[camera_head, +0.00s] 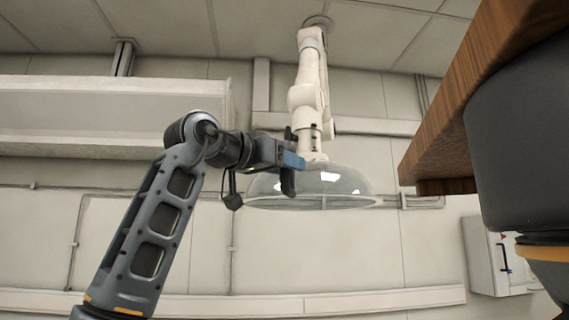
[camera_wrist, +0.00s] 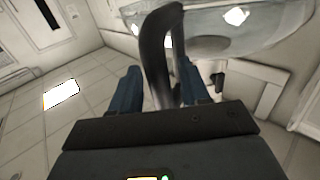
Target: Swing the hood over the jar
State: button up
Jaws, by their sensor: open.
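The hood (camera_head: 315,186) is a clear, shallow dome hanging from a white jointed arm (camera_head: 308,95) fixed to the ceiling. Its clear shell also shows at the top of the wrist view (camera_wrist: 240,25). A dark curved handle (camera_wrist: 157,60) at the hood's near left side stands between my two blue fingers in the wrist view. My gripper (camera_head: 290,163) is at the hood's upper left side, its jaws open around the handle; I cannot tell whether they touch it. The jar is not visible in either view.
A brown wooden slab (camera_head: 470,110) juts in at the upper right, to the right of the hood. A long white shelf-like ledge (camera_head: 100,117) runs along the wall at left. A white wall box (camera_head: 490,258) is at lower right. The space below the hood looks clear.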

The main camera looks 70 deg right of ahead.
jog(key=shift+c, duration=0.4)
grip_shut()
